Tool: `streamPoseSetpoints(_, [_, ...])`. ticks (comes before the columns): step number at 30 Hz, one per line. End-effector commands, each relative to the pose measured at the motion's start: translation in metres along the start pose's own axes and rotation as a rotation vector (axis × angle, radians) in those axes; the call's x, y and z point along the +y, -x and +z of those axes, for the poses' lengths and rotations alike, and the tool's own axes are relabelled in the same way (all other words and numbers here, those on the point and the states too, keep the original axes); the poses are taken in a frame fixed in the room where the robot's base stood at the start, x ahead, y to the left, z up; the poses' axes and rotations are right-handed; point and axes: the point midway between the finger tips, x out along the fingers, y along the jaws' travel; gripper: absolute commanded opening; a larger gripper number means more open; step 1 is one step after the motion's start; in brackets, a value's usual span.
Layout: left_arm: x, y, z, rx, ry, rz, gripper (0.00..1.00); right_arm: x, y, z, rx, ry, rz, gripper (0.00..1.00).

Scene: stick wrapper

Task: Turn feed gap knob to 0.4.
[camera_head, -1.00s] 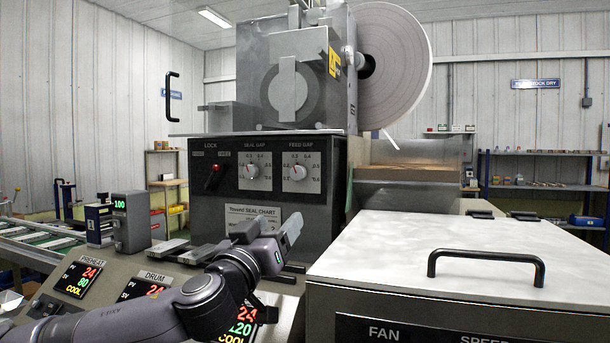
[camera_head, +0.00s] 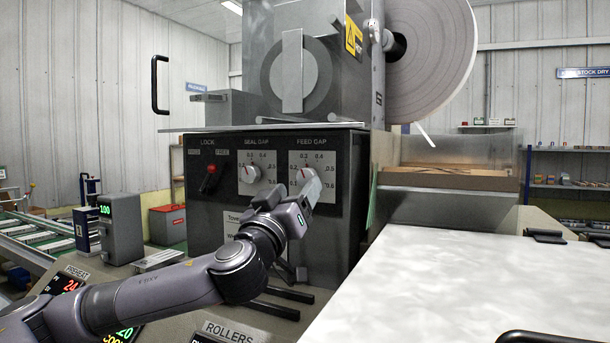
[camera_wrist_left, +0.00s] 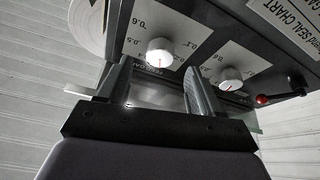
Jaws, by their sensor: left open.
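The feed gap knob (camera_head: 302,175) is a pale round knob with a small red mark on a white dial, right of the seal gap knob (camera_head: 250,174) on the dark panel. The mark tilts up and left; its exact reading is too small to tell. My left gripper (camera_head: 287,194) is open in front of the panel, its fingers overlapping the feed gap dial's lower part. In the upside-down left wrist view, the feed gap knob (camera_wrist_left: 160,52) appears between the spread fingers of my left gripper (camera_wrist_left: 158,72), apparently beyond their tips. My right gripper is out of view.
The red lock lever (camera_head: 210,171) stands out on the panel's left. A metal shelf edge (camera_head: 270,128) juts out above the dials. Dark rods (camera_head: 285,294) lie below my arm. A white-topped cabinet (camera_head: 450,280) fills the right foreground.

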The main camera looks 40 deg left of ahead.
Motion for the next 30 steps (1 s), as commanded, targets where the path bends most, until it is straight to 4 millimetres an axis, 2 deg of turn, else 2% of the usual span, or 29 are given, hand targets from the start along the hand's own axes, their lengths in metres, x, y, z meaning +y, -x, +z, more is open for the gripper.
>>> streamPoseSetpoints(3, [0.001,-0.02,-0.004,0.001,0.002,-0.002,0.65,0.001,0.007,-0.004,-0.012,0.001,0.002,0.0])
streamPoseSetpoints(9, [0.0,-0.04,-0.002,0.0,0.0,-0.001,0.65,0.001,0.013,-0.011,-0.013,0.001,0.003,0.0])
streamPoseSetpoints(21, [0.0,-0.046,0.0,-0.001,-0.001,0.0,0.65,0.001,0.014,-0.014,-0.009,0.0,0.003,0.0])
streamPoseSetpoints(22, [0.0,-0.046,0.0,-0.001,-0.001,0.0,0.59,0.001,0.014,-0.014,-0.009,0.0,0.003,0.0])
streamPoseSetpoints(24, [0.0,-0.046,0.0,-0.001,-0.001,0.0,0.36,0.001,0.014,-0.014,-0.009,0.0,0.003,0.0])
streamPoseSetpoints(27, [0.0,-0.046,0.0,0.0,-0.001,0.0,0.09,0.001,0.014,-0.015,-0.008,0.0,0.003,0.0])
streamPoseSetpoints(30, [0.0,-0.046,0.0,-0.001,-0.001,0.001,0.09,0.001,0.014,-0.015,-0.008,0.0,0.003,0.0])
